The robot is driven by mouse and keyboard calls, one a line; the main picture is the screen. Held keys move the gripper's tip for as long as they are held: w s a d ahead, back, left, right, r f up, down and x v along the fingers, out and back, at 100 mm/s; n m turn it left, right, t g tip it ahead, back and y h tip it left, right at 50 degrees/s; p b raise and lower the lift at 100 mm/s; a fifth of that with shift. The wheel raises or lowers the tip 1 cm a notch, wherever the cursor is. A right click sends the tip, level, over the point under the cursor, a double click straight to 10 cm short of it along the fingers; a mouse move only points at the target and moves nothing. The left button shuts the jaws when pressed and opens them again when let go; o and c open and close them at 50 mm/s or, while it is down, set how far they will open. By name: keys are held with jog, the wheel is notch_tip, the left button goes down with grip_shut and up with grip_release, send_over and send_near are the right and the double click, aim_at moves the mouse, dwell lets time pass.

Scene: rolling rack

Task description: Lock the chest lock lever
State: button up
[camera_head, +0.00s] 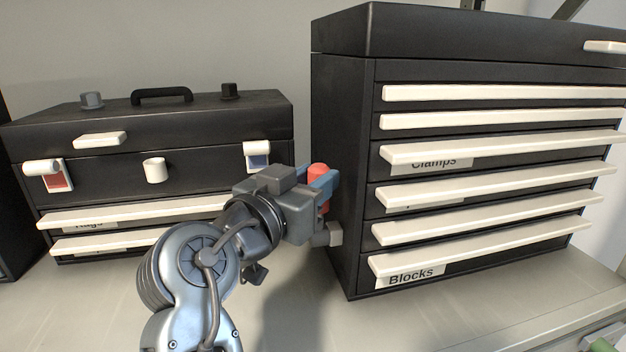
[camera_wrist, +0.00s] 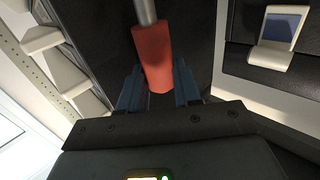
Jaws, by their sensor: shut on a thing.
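The lock lever is a red cylindrical grip (camera_head: 318,170) on the left side of the large black chest (camera_head: 345,150). In the wrist view the red grip (camera_wrist: 152,55) sits on a grey metal rod (camera_wrist: 146,12). In the head view the grip stands roughly upright above a grey pivot block (camera_head: 328,234) low on the chest side. My gripper (camera_head: 322,186) has its blue fingers on either side of the grip and is shut on it. In the wrist view my gripper (camera_wrist: 157,88) shows a finger at each side of the grip's near end. The fingers partly hide the grip in the head view.
A smaller black toolbox (camera_head: 210,140) with latches and a top handle (camera_head: 162,95) stands close at left. Pale drawer handles (camera_head: 490,150) protrude from the large chest's front. The grey shelf (camera_head: 300,310) is clear in front.

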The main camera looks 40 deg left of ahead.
grip_shut()
jog(key=shift+s+d+f+b, duration=0.1)
jog(key=shift+f+b, duration=0.1)
jog(key=shift+b, duration=0.55)
jog(key=s+d+m+t+b, duration=0.1)
jog(key=b, duration=0.6)
jog(key=s+d+f+m+t+b, duration=0.1)
jog(key=m+b, duration=0.1)
jog(key=b, duration=0.6)
jog(key=s+d+f+m+t+h+b, duration=0.1)
jog(key=m+t+b, duration=0.1)
jog(key=b, duration=0.5)
jog(key=shift+d, duration=0.3)
jog(key=shift+s+d+r+m+b, duration=0.15)
jog(key=shift+m+b, duration=0.15)
jog(key=shift+b, duration=0.25)
jog(key=o, duration=0.7)
grip_release()
jog(key=shift+c, duration=0.2)
